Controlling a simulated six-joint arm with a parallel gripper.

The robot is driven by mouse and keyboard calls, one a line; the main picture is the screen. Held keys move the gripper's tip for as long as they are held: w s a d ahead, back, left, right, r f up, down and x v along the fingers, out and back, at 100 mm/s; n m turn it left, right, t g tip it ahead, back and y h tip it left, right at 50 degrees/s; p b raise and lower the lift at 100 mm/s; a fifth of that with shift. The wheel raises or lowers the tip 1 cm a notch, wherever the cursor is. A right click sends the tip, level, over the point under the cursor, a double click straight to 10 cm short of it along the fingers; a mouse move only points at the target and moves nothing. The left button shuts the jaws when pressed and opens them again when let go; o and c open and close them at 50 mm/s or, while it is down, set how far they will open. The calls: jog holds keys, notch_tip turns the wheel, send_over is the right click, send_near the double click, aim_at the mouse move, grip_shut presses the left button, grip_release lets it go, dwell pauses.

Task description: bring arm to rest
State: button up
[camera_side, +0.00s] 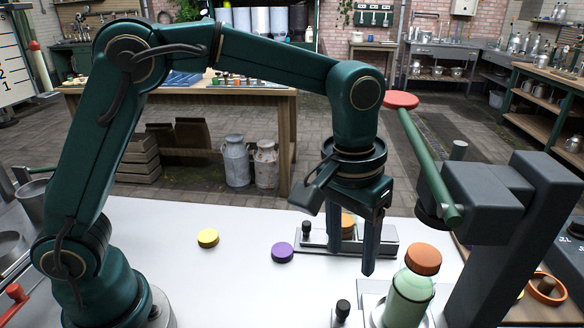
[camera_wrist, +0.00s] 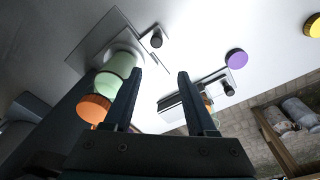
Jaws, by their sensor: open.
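My gripper (camera_side: 352,262) hangs from my bent green arm above the white table (camera_side: 170,275), fingers pointing down and apart, with nothing seen between them. It also shows in the wrist view (camera_wrist: 160,78). A pale green bottle (camera_side: 408,300) with an orange cap (camera_side: 423,259) stands upright on a clear plate at the right front, beside the gripper and apart from it in the side view. The bottle (camera_wrist: 124,65) and its orange cap (camera_wrist: 94,108) show left of the fingers in the wrist view.
A dark press (camera_side: 515,200) with a green lever (camera_side: 425,160) and red knob (camera_side: 401,100) stands at the right. A purple cap (camera_side: 282,252) and a yellow cap (camera_side: 208,238) lie on the table. A metal fixture (camera_side: 385,240) stands behind my gripper. The table's left middle is clear.

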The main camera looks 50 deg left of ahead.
jog(key=s+a+r+n+t, duration=0.1)
jog(key=s+a+r+t, duration=0.2)
jog(key=s+a+r, duration=0.35)
jog(key=s+a+f+m+t, duration=0.1)
jog(key=s+a+f, duration=0.2)
jog(key=s+a, duration=0.2)
jog(key=shift+s+a+m, duration=0.4)
jog(key=shift+s, duration=0.45)
